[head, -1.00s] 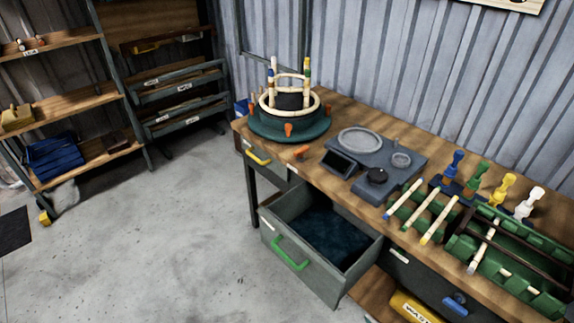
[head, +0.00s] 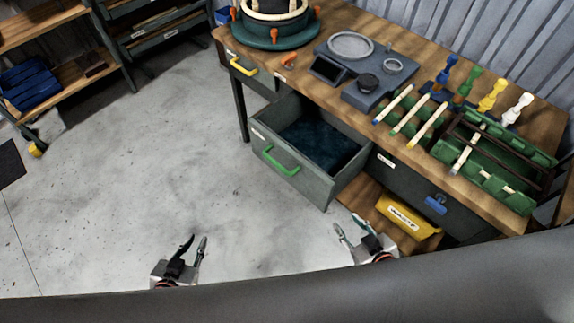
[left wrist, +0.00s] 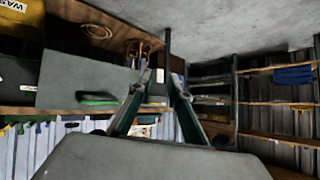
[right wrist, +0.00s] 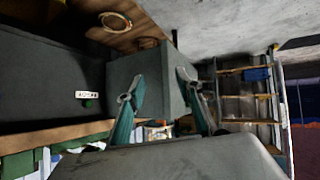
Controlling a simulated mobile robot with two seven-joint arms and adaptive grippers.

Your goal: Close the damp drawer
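The open drawer with a green handle (head: 281,161) stands pulled out under the workbench; its grey front (head: 303,184) faces the floor area and a dark blue lining (head: 318,142) shows inside. I cannot read its label. My left gripper (head: 197,241) is open and empty, in front of the drawer and left of its handle. My right gripper (head: 345,232) is open and empty, below the drawer's right front corner in the head view. Both grippers are apart from the drawer. The green handle (left wrist: 97,98) also shows in the left wrist view, left of the open fingers.
The workbench (head: 300,85) carries a round green bending form (head: 272,41), a grey scale unit (head: 358,72) and a green rack (head: 497,160). A closed drawer with a blue handle (head: 436,204) is to the right. A yellow bin (head: 408,217) sits below. Floor left of the drawer is clear.

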